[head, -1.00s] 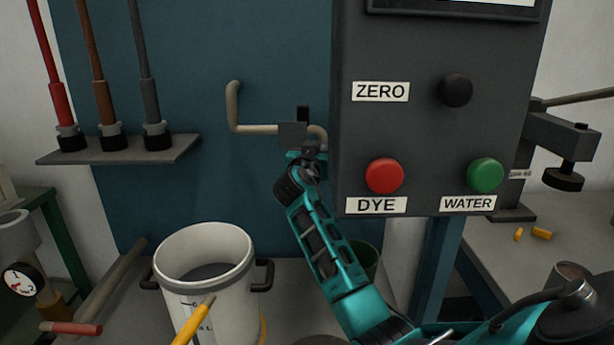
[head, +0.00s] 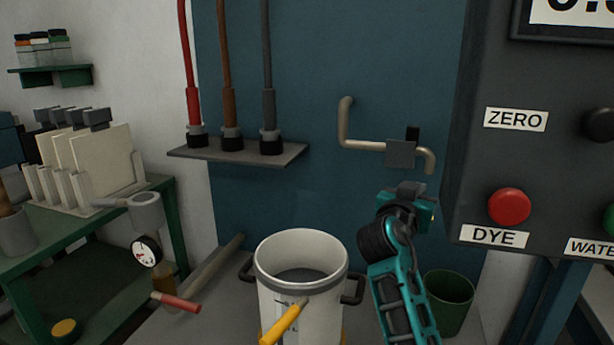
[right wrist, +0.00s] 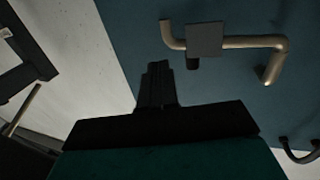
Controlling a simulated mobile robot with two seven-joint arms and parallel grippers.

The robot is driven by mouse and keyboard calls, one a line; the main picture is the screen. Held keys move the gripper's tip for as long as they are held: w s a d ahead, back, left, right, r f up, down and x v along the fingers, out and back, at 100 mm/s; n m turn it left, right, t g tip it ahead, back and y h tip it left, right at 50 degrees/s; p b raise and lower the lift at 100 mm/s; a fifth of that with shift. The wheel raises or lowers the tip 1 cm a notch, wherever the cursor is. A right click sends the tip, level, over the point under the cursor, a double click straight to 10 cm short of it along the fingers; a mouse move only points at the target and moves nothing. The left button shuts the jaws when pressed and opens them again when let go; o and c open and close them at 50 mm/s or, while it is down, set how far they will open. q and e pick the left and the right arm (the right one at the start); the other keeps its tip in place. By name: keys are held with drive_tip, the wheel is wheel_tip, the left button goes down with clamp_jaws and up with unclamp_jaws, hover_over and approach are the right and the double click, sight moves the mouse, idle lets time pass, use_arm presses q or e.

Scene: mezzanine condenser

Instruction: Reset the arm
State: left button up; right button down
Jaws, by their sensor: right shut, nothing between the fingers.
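My right arm, teal and black, reaches up from the bottom in the head view. Its gripper (head: 408,190) is just below the bent metal pipe (head: 362,143) with a grey block on the blue wall panel, apart from it. In the right wrist view the shut black fingers (right wrist: 158,85) point up at the blue panel with nothing between them, and the pipe (right wrist: 240,42) is above and to the right. My left gripper is not in view.
A white bucket (head: 300,262) with a yellow-handled tool stands left of my right arm. A dark green bin (head: 447,300) is to its right. The grey control box with the red DYE button (head: 509,206) is further right. A green bench (head: 110,205) stands at left.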

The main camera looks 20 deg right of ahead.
drive_tip(key=s+a+f+n+t+y+p, duration=0.2)
drive_tip(key=a+f+n+y, duration=0.35)
drive_tip(key=f, duration=0.35)
drive_tip(key=s+a+f+n+t+y+p, duration=0.1)
drive_tip(key=s+a+f+n+y+p, duration=0.15)
drive_tip(key=a+f+n+y, duration=0.4)
use_arm(q)
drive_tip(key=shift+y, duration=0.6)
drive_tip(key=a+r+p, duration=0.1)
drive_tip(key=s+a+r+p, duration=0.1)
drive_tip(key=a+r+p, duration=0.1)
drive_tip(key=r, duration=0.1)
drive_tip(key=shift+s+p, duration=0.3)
drive_tip(key=shift+p, duration=0.1)
use_arm(e)
drive_tip(key=s+a+f+n+g+y, duration=0.1)
drive_tip(key=s+a+f+y, duration=0.1)
drive_tip(key=s+a+f, duration=0.4)
drive_tip(key=s+a+f+g+y, duration=0.1)
drive_tip(key=s+a+f+y, duration=0.2)
drive_tip(key=s+a+f, duration=0.3)
drive_tip(key=s+a, duration=0.1)
drive_tip(key=s, duration=0.3)
drive_tip(key=shift+s+a+n, duration=0.2)
drive_tip(key=shift+a+n, duration=0.05)
drive_tip(key=shift+n, duration=0.15)
